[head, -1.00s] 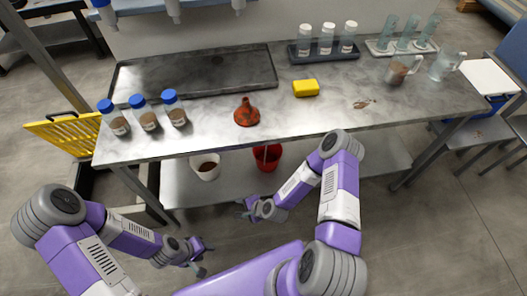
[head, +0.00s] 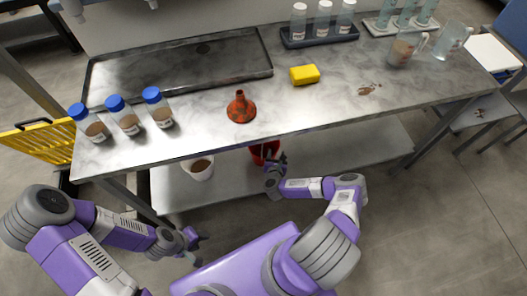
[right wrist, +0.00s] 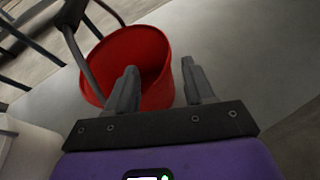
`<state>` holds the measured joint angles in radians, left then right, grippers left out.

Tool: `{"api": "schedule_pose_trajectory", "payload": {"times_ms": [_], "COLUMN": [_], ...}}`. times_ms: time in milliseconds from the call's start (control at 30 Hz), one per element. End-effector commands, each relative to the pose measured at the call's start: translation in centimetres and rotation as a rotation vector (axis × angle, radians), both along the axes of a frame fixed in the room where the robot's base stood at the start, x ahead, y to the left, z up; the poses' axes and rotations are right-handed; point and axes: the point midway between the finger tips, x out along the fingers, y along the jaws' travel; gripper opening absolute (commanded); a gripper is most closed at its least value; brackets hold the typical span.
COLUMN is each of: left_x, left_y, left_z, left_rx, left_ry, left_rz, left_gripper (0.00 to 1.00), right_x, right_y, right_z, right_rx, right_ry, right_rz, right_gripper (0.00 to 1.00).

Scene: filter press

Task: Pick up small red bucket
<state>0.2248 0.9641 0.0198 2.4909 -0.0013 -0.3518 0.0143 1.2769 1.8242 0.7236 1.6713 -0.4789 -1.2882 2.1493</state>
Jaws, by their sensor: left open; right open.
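The small red bucket (head: 259,155) stands on the lower shelf under the table, partly hidden by the table edge and my right gripper. In the right wrist view the red bucket (right wrist: 120,58) shows with its dark handle raised at its left. My right gripper (head: 276,160) is open at the bucket's right side. In the right wrist view one finger of the right gripper (right wrist: 162,80) overlaps the bucket and the other lies beyond its right rim; I cannot tell whether either touches. My left gripper (head: 193,243) is open and empty, away from the table at the lower left.
A white bucket (head: 198,171) with brown contents stands left of the red one on the lower shelf (head: 330,151). The tabletop (head: 215,106) edge overhangs both. The shelf's right part is clear.

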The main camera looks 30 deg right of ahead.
Motion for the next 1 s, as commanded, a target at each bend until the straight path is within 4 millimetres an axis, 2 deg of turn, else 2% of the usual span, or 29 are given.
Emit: {"api": "schedule_pose_trajectory", "payload": {"times_ms": [33, 200, 500, 867, 1000], "left_x": [0.0, 0.0, 0.0, 0.0, 0.0], "left_y": [0.0, 0.0, 0.0, 0.0, 0.0], "left_z": [-0.8, -1.7, -1.7, -1.7, -1.8], "left_rx": [0.0, 0.0, 0.0, 0.0, 0.0], "left_ry": [0.0, 0.0, 0.0, 0.0, 0.0], "left_rz": [0.0, 0.0, 0.0, 0.0, 0.0], "left_gripper": [0.46, 0.46, 0.46, 0.46, 0.46], "right_x": [0.7, 2.4, 2.8, 2.8, 2.7], "right_y": [-0.5, -1.7, -1.9, -1.9, -1.9], "right_z": [-0.6, -1.3, -1.3, -1.4, -1.4], "right_rx": [-0.004, -0.004, 0.0, -0.001, -0.001], "right_ry": [-0.001, 0.0, 0.001, 0.003, 0.004], "right_rz": [0.002, 0.002, 0.003, 0.003, 0.004], "right_gripper": [0.53, 0.53, 0.53, 0.0, 0.0]}}
